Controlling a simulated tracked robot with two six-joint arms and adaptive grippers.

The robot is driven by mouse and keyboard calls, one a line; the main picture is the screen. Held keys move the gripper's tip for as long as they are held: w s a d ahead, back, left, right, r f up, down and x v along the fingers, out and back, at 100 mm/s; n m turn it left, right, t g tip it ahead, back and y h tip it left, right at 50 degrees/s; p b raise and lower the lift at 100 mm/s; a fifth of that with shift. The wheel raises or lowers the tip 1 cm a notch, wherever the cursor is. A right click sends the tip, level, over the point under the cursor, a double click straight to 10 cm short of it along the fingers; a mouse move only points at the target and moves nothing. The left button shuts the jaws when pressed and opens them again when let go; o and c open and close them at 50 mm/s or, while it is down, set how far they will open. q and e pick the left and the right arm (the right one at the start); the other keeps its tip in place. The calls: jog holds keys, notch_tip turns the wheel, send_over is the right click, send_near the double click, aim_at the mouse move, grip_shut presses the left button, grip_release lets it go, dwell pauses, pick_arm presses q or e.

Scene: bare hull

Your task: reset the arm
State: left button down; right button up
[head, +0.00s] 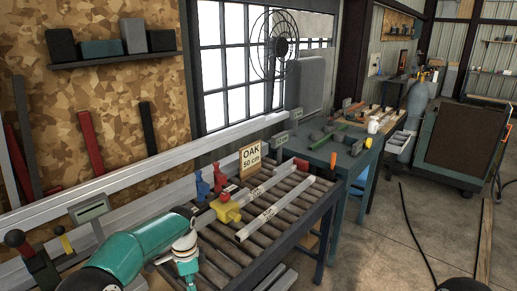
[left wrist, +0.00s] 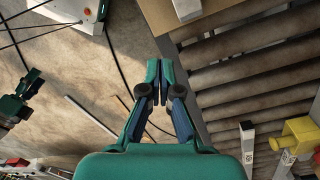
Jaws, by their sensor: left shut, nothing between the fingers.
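My left arm (head: 150,238) is teal and reaches in at the bottom left of the head view, in front of the roller table (head: 285,235). Its gripper cannot be made out there. In the left wrist view my left gripper (left wrist: 153,70) points away from the camera, its two fingers together and nothing between them. It hangs over the floor, beside the edge of the roller table (left wrist: 255,75).
Two pale bars (head: 272,208) lie on the rollers near a yellow clamp (head: 226,208) and an "OAK 50 cm" sign (head: 251,160). A blue workbench (head: 335,150) with tools stands beyond. Open concrete floor (head: 400,235) lies to the right, with cables across it.

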pick_arm(q)
jog(key=s+d+f+n+g+h+b, duration=0.1)
jog(key=s+d+f+n+g+h, duration=0.15)
jog(key=s+f, duration=1.5)
jog(key=s+d+f+n+t, duration=0.1)
jog(key=s+d+n+t, duration=0.1)
jog(key=s+n, duration=0.4)
jog(key=s+d+f+n+t+h, duration=0.1)
jog(key=s+d+f+n+t, duration=0.1)
jog(key=s+n, duration=0.4)
jog(key=shift+s+n+b, duration=0.25)
jog(key=shift+n+b, duration=0.05)
jog(key=shift+n, duration=0.25)
jog(key=shift+d+h, duration=0.1)
jog(key=shift+h, duration=0.15)
